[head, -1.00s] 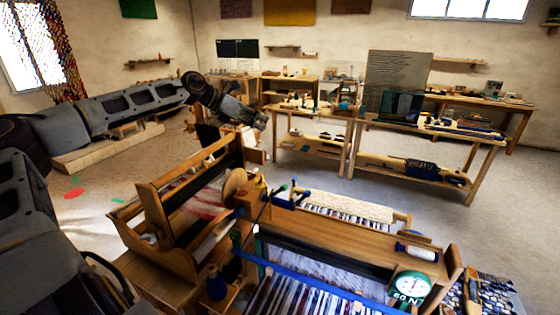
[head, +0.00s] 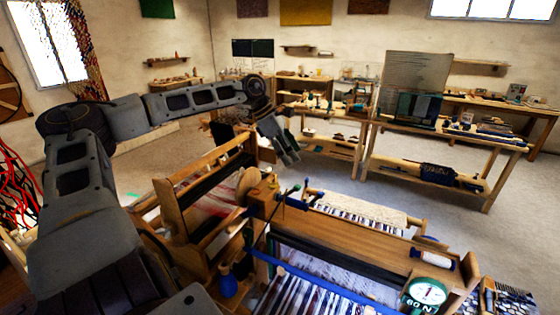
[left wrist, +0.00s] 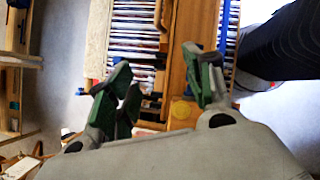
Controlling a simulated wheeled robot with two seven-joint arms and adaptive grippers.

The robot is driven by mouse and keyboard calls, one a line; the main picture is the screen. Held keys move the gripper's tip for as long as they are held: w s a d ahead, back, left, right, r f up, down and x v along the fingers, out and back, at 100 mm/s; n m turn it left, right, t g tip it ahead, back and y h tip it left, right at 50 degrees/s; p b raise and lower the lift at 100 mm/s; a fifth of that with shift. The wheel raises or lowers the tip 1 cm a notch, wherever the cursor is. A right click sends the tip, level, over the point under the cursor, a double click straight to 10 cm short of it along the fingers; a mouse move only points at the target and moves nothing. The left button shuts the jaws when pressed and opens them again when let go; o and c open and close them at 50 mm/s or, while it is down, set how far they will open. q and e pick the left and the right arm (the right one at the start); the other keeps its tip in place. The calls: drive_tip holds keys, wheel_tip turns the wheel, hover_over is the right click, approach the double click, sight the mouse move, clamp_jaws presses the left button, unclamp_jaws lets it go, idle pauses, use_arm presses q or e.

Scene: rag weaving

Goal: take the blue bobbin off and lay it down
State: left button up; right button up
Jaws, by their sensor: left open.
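My left gripper (head: 285,150) is open and empty, tilted down above the far side of the wooden loom. In the left wrist view its green-padded fingers (left wrist: 163,95) are spread apart over the loom. Blue parts (head: 294,198) sit beside a wooden block with a round wooden disc (head: 248,182) on the loom. A dark blue spool (head: 228,283) stands upright at the loom's near left. A bobbin with blue ends and pale winding (head: 432,256) lies at the loom's right. I cannot tell which is the task's blue bobbin. My right gripper is not in view.
Workbenches with tools (head: 440,132) stand behind. Bare floor (head: 340,181) lies between loom and benches.

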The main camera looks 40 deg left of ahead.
use_arm(q)
drive_tip(key=s+m+g, duration=0.1)
drive_tip(key=s+f+m+g, duration=0.1)
drive_tip(key=s+m, duration=0.1)
drive_tip(key=s+a+m, duration=0.1)
drive_tip(key=s, duration=0.1)
drive_tip(key=shift+f+g+y, duration=0.3)
drive_tip(key=shift+g+y, duration=0.1)
drive_tip(key=shift+d+f, duration=0.1)
drive_tip(key=shift+f, duration=0.05)
drive_tip(key=p, duration=0.1)
approach(291, 198)
drive_tip(key=shift+x, duration=2.3)
drive_tip(key=shift+p+x, duration=0.3)
drive_tip(key=shift+x, duration=2.4)
drive_tip(key=shift+f, duration=0.1)
